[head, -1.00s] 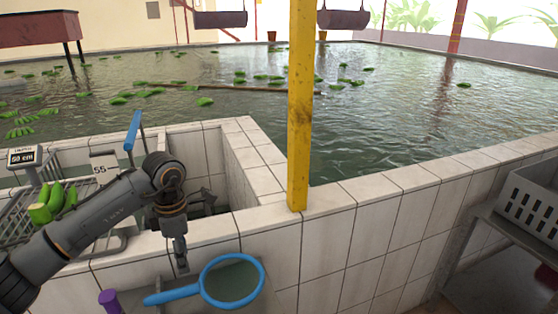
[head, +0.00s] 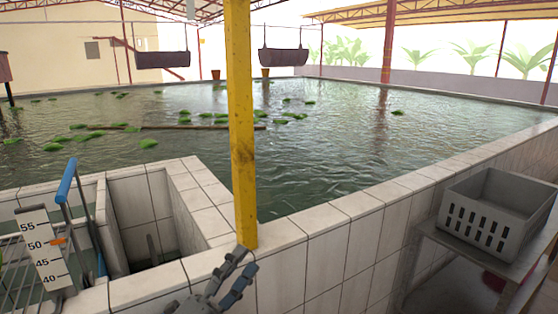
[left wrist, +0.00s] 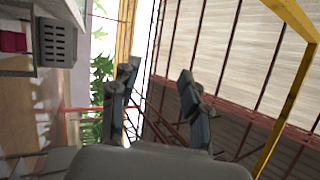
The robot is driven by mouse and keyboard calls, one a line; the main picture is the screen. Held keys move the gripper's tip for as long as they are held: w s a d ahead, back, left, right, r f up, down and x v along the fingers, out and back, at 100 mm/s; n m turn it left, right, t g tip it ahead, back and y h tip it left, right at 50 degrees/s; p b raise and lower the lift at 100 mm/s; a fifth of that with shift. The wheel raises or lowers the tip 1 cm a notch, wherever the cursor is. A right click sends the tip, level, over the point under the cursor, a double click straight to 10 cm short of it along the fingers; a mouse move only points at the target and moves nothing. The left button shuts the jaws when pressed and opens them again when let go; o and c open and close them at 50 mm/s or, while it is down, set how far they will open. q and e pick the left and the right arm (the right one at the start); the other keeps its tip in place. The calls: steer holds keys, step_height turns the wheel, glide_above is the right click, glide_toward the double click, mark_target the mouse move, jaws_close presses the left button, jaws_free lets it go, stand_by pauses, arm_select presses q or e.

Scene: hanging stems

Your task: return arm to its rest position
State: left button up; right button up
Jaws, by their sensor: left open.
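My left gripper (head: 236,274) is at the bottom middle of the head view, in front of the tiled wall and just below the foot of the yellow post (head: 241,130). Its fingers point up and to the right. In the left wrist view both fingers (left wrist: 158,105) stand apart with nothing between them, so it is open and empty. Most of the left arm is below the picture. My right gripper does not show.
A tiled pool (head: 320,120) holds water with green bunches floating far off. A grey slotted crate (head: 487,225) stands on a metal table at right. A white scale board (head: 45,250) and a blue handle (head: 67,181) are at left. The tiled wall's rim (head: 340,213) runs close by.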

arm_select(q)
steer(key=s+a+f+n+g+y, duration=0.2)
steer(key=a+f+n+y, duration=0.45)
steer(key=f+n, duration=0.2)
steer(key=s+a+f+n+g+y, duration=0.1)
steer(key=s+a+f+n+y, duration=0.1)
steer(key=a+f+n+y, duration=0.55)
steer(key=s+f+n+g+h, duration=0.1)
steer(key=s+f+n+g, duration=0.3)
steer(key=s+f+g, duration=0.55)
steer(key=s+f+n+g, duration=0.25)
steer(key=s+f, duration=0.35)
steer(key=s, duration=0.8)
step_height(320, 180, down, 24)
steer(key=f+g, duration=0.1)
steer(key=s+a+f+g, duration=0.1)
steer(key=s+a+f, duration=0.1)
steer(key=s+f, duration=1.5)
steer(key=shift+a, duration=0.3)
